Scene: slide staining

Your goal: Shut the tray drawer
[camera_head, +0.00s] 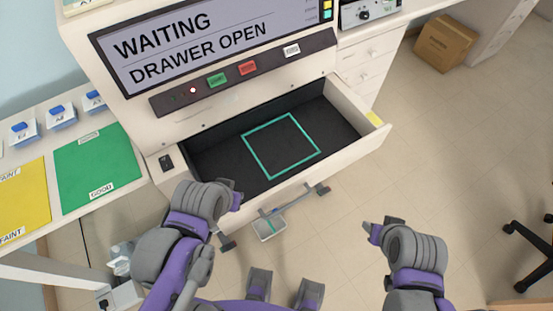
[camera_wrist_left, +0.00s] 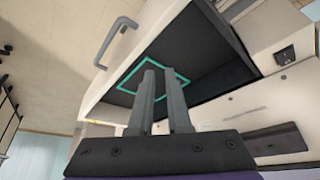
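The tray drawer (camera_head: 343,157) is pulled out from the machine. Its dark floor (camera_head: 225,152) bears a teal square outline and is empty. The drawer's bar handle (camera_head: 290,200) is on its front and also shows in the left wrist view (camera_wrist_left: 112,38). My left gripper (camera_head: 237,193) is near the drawer's front left corner. In the left wrist view its two fingers (camera_wrist_left: 161,75) stand apart with nothing between them, and the drawer lies beyond. My right gripper (camera_head: 373,230) is right of and below the drawer, apart from it; its finger gap is not clear.
The machine's screen (camera_head: 200,45) reads "WAITING DRAWER OPEN", above a panel with green (camera_head: 217,80) and red (camera_head: 247,68) buttons. Green (camera_head: 97,165) and yellow (camera_head: 22,200) mats lie on the left bench. A cardboard box (camera_head: 445,43) sits on the floor at the back right.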

